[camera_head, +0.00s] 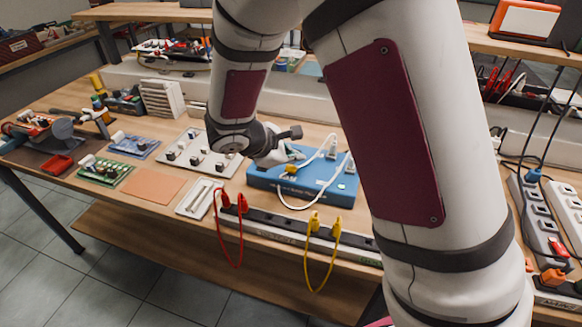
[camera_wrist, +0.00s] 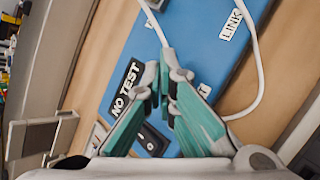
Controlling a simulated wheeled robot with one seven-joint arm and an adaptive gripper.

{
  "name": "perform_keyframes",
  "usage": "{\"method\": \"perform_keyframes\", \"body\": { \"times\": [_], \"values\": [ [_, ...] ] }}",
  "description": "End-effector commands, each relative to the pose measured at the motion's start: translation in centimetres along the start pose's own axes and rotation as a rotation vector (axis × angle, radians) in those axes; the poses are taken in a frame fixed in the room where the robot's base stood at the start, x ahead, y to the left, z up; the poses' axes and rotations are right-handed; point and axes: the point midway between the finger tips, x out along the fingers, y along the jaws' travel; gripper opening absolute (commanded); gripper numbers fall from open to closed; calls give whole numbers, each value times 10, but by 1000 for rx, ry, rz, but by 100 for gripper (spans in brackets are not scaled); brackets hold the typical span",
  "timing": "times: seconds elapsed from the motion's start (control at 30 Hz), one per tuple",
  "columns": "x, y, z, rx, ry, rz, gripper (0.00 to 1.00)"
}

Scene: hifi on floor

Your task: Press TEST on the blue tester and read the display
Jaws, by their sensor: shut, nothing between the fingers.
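The blue tester (camera_head: 330,187) lies flat on the workbench in the head view, with a white cable (camera_head: 318,204) looping between its plugs. In the wrist view the blue tester (camera_wrist: 195,33) fills the middle and bears a white LINK label (camera_wrist: 230,24). A black panel on it reads "NO TEST" (camera_wrist: 124,92). A dark part with white marks (camera_wrist: 149,140) sits below that, partly behind a finger. My gripper (camera_wrist: 167,72) is shut and empty, over the tester beside the black panel. Whether the fingertips touch it I cannot tell. No TEST button shows clearly.
A black strip with red leads (camera_head: 242,201) and yellow leads (camera_head: 313,222) runs along the front edge. A white switch board (camera_head: 197,157) stands left of the tester. Power strips (camera_head: 535,215) lie at the right. My arm hides part of the bench.

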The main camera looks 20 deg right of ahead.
Motion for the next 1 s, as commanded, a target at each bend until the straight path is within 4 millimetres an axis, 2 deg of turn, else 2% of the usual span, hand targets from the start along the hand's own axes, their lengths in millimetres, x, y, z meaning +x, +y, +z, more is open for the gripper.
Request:
{"method": "perform_keyframes", "body": {
  "times": [1.0],
  "values": [
    [8,-6,-6,0,0,0,0]
  ]
}}
